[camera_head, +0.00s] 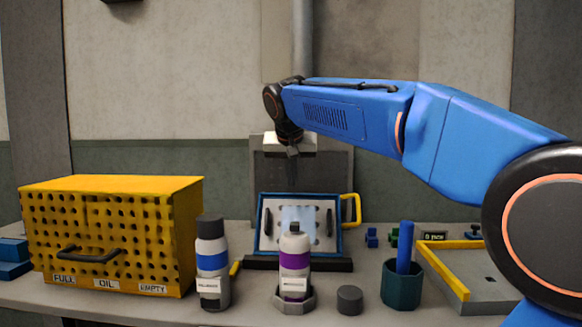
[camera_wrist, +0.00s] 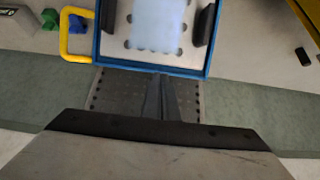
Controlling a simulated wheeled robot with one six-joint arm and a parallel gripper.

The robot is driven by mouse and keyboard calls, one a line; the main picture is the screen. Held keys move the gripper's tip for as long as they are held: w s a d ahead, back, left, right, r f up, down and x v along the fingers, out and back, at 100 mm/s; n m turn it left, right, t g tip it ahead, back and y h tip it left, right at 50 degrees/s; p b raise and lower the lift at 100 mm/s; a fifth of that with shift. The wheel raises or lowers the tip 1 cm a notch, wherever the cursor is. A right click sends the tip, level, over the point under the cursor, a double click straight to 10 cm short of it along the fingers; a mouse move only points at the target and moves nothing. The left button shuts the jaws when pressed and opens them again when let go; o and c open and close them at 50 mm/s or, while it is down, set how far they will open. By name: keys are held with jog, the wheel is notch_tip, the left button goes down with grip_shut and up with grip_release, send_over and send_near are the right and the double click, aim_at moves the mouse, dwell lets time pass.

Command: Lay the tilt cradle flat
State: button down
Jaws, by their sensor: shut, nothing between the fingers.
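The tilt cradle (camera_head: 262,228) is a blue-framed plate with dark side bars and a pale sheet in its middle. In the head view it stands tilted, its face toward the camera, behind a dark base bar (camera_head: 328,265). Its yellow handle (camera_head: 356,211) sticks out at the right. My gripper (camera_head: 292,181) points down just above the cradle's upper edge and is shut and empty. In the wrist view the cradle (camera_wrist: 208,40) lies just beyond the fingertips (camera_wrist: 160,78), with the handle (camera_wrist: 64,38) at left. Contact cannot be told. A bottle hides part of the cradle's lower middle.
A yellow perforated cabinet (camera_head: 120,235) stands at left. A blue-labelled bottle (camera_head: 212,262) and a purple-labelled bottle (camera_head: 295,265) stand in front. A black puck (camera_head: 350,299), a teal cup (camera_head: 401,287) and a yellow-edged tray (camera_head: 490,285) are at right.

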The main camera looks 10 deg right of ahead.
aim_at(294, 196)
jog(key=shift+w+r+x, duration=0.1)
jog(key=shift+w+x, duration=0.05)
jog(key=shift+x, duration=0.7)
jog(key=shift+w+r+x, duration=0.1)
jog(key=shift+w+x, duration=0.05)
jog(key=shift+x, duration=0.75)
jog(key=shift+w+r+x, duration=0.1)
jog(key=shift+r+x, duration=0.05)
jog(key=shift+x, duration=0.7)
jog(key=shift+w+d, duration=0.1)
jog(key=shift+d, duration=0.15)
